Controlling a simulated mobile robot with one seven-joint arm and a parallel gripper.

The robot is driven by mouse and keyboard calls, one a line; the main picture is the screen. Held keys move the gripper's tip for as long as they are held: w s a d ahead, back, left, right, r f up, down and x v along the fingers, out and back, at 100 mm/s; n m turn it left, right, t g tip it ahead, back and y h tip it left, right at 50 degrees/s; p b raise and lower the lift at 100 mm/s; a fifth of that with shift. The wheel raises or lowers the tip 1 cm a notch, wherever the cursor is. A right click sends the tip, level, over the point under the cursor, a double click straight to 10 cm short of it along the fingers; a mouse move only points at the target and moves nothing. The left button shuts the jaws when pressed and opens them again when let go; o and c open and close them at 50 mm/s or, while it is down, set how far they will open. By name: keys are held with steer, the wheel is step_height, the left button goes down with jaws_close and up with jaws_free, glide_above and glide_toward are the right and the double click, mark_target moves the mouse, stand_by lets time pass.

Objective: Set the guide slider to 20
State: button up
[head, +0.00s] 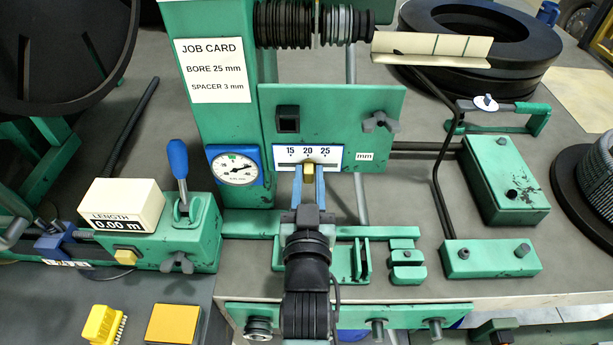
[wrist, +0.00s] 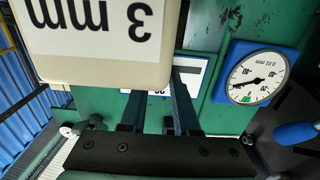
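The guide slider's yellow knob (head: 309,168) sits under a white scale (head: 307,154) marked 15, 20 and 25, on a green plate. It stands below the 20 mark; the exact reading is too small to tell. My gripper (head: 309,176) is at the knob, its two blue fingers apart on either side of it. I cannot tell whether they touch it. In the wrist view my gripper (wrist: 158,100) shows both fingers apart, their far ends and the knob hidden behind a cream block. Part of the scale (wrist: 195,70) shows there.
The cream block (wrist: 95,45), marked 3 mm upside down, is close to the wrist camera. A blue-rimmed dial (head: 234,166) and the job card (head: 213,70) are left of the scale. A grey wing knob (head: 380,121) is upper right. A blue-handled lever (head: 178,160) stands left.

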steer(key=shift+o, duration=1.1)
steer(key=shift+d, duration=0.1)
steer(key=shift+a, duration=0.3)
steer(key=shift+s+d, duration=0.15)
steer(key=shift+s, duration=0.15)
steer(key=shift+s+b, duration=2.2)
steer(key=shift+s, duration=4)
